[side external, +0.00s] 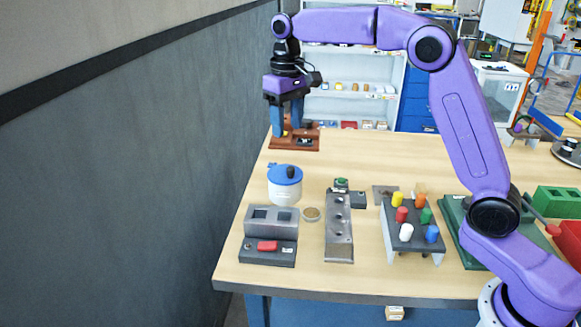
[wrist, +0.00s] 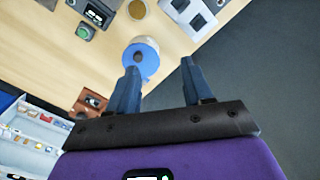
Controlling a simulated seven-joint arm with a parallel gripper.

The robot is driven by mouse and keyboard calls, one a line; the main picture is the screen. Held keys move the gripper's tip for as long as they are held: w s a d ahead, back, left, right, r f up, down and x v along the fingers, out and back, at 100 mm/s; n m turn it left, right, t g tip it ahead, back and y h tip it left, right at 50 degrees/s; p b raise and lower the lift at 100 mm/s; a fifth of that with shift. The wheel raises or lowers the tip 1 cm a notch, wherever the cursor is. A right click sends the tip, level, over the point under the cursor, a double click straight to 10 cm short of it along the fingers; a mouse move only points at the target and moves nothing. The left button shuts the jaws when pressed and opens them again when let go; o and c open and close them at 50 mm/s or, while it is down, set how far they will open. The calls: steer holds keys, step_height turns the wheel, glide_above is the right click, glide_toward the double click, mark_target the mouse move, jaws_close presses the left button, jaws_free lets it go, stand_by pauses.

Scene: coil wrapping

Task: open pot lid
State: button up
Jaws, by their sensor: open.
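The pot (side external: 284,194) is white with a blue lid (side external: 285,175) that has a dark knob on top. It stands upright near the left edge of the table, and the lid sits on it. In the wrist view the blue lid (wrist: 141,62) shows beyond my left finger, which overlaps its lower edge in the picture. My gripper (side external: 287,134) is open and empty, with its fingers pointing down. It is above and behind the pot, near the brown block, and apart from the lid. The two fingertips also show in the wrist view (wrist: 160,68).
A brown block (side external: 306,143) stands at the table's back left edge. A grey two-slot block with a red piece (side external: 267,246), a small round dish (side external: 311,214) and a grey plate with holes (side external: 339,246) stand near the pot. A rack of coloured pegs (side external: 420,242) is right. The back middle table is clear.

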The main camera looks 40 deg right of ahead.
mark_target(291, 167)
steer(key=w+d+m, duration=0.3)
steer(key=w+d, duration=0.3)
step_height(291, 167, down, 17)
steer(key=shift+a+f, duration=0.15)
steer(key=shift+f, duration=0.05)
stand_by(0.3)
jaws_close()
